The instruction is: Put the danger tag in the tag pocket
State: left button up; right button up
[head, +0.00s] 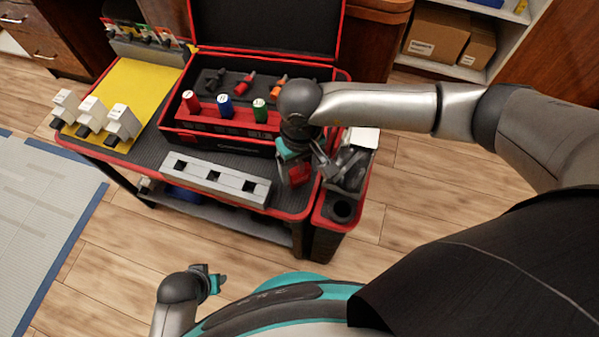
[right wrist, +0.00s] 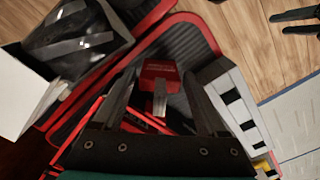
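A red tag (right wrist: 160,72) with pale print lies on the dark cart top in the right wrist view, with a grey piece below it. In the head view the red tag (head: 299,173) shows partly behind my right gripper (head: 304,176). The right wrist view shows the fingers of my right gripper (right wrist: 160,80) spread apart, one on each side of the tag, with gaps between. My left gripper (head: 216,282) is low in the head view, far from the tag, its fingers apart and empty. I cannot make out the tag pocket for sure.
A grey block with square holes (head: 215,179) lies left of the tag. An open black and red case (head: 190,143) with coloured cylinders stands behind. A side bin (head: 325,212) with dark items adjoins on the right. White breakers (head: 122,122) stand at the cart's left.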

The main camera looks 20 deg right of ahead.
grip_shut()
dwell(0.4)
jog(key=shift+r, duration=0.1)
